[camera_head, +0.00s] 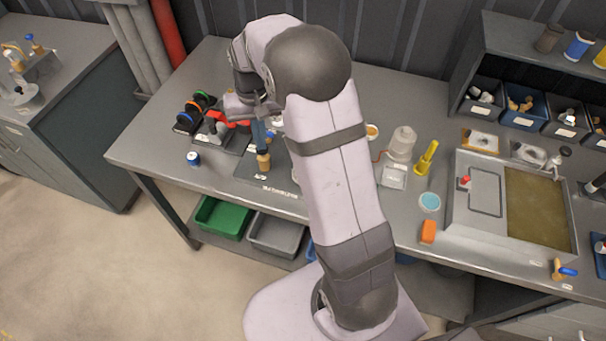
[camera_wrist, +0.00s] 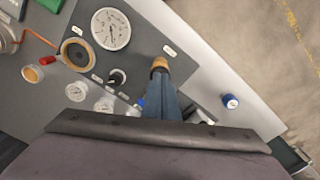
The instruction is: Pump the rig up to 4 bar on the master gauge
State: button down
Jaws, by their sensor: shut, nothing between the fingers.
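My gripper (camera_head: 262,146) points down over the panel on the left part of the bench. Its blue fingers are together, with nothing seen between them. A wooden knob (camera_head: 263,161) shows just below the fingertips. In the wrist view, my gripper (camera_wrist: 161,76) ends right at the wooden knob (camera_wrist: 160,64); I cannot tell whether they touch. A large white dial gauge (camera_wrist: 111,29) lies on the panel, its reading too small to make out. Smaller white gauges (camera_wrist: 77,91) and a black knob (camera_wrist: 117,77) sit nearby. My arm hides much of the panel in the head view.
A blue can (camera_head: 193,158) stands at the panel's left; it also shows in the wrist view (camera_wrist: 230,101). Coloured black-bodied reels (camera_head: 196,110) stand behind it.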

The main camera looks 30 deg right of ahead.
jog(key=shift+s+f+b, duration=0.1)
jog(key=shift+f+b, duration=0.25)
jog(key=shift+f, duration=0.4)
jog(key=shift+r, duration=0.15)
jog(key=shift+r+p, duration=1.2)
jog(key=shift+f, duration=0.2)
